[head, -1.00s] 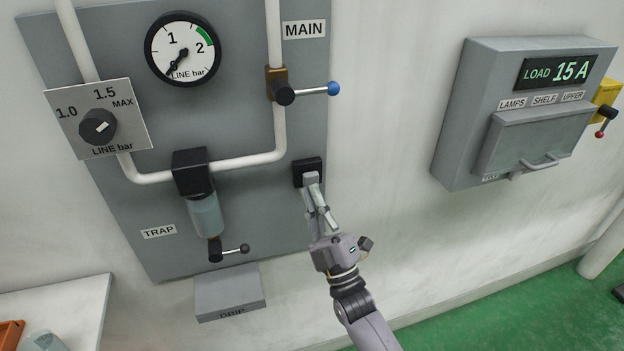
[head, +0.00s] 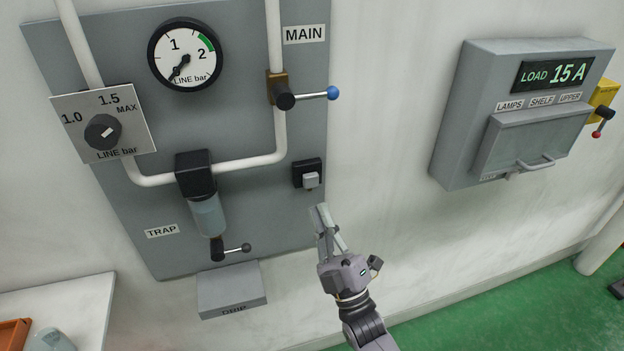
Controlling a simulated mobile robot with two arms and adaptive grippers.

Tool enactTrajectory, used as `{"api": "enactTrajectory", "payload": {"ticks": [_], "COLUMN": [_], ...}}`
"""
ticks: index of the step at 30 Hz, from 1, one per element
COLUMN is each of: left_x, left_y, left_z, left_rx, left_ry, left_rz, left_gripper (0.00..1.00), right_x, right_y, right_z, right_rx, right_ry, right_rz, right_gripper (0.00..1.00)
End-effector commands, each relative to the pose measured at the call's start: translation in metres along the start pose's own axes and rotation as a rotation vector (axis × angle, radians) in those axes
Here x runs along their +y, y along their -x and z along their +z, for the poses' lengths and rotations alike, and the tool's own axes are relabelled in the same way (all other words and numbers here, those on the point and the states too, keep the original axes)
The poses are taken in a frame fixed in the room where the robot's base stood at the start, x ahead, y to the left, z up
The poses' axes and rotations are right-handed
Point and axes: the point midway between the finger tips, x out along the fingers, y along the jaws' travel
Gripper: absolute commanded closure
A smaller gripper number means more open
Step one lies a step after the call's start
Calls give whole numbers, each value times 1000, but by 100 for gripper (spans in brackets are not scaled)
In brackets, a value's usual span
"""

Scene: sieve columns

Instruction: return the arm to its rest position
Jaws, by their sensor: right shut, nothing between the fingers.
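My right gripper (head: 320,210) is shut and empty. It hangs in front of the lower right edge of the grey wall panel (head: 250,130), just below a black block with a light grey button (head: 311,180). The fingertips look apart from the button. My right arm (head: 366,325) comes up from the bottom of the head view. My left gripper is not in view.
The panel carries a gauge (head: 185,54), a knob (head: 103,132), a blue-tipped MAIN lever (head: 331,93), a trap (head: 208,215) and a drip box (head: 232,289). A load box (head: 455,120) hangs at right. A white table (head: 85,300) stands lower left.

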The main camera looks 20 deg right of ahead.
Motion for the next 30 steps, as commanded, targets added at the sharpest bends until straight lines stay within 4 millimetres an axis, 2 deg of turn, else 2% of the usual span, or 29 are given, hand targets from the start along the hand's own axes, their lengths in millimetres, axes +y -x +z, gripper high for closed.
{"api": "enactTrajectory", "payload": {"ticks": [13,17,20,23,24,26,27,29,30], "left_x": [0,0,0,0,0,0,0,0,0], "left_y": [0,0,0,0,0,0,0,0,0], "left_z": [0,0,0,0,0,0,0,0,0], "left_rx": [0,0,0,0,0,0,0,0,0], "left_ry": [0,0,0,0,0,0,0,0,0], "left_rz": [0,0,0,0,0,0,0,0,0], "left_gripper": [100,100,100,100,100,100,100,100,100], "right_x": [-1,-25,-66,-115,-134,-158,-174,-193,-204], "right_y": [1,15,46,94,117,154,180,221,249], "right_z": [1,15,38,67,77,91,99,110,116], "right_rx": [-2,-50,-142,-276,-335,-427,-490,-587,-655], "right_ry": [-2,-40,-111,-205,-242,-295,-328,-375,-405], "right_rz": [-4,-76,-201,-357,-418,-504,-559,-636,-685], "right_gripper": [100,100,100,100,100,100,100,100,100]}}
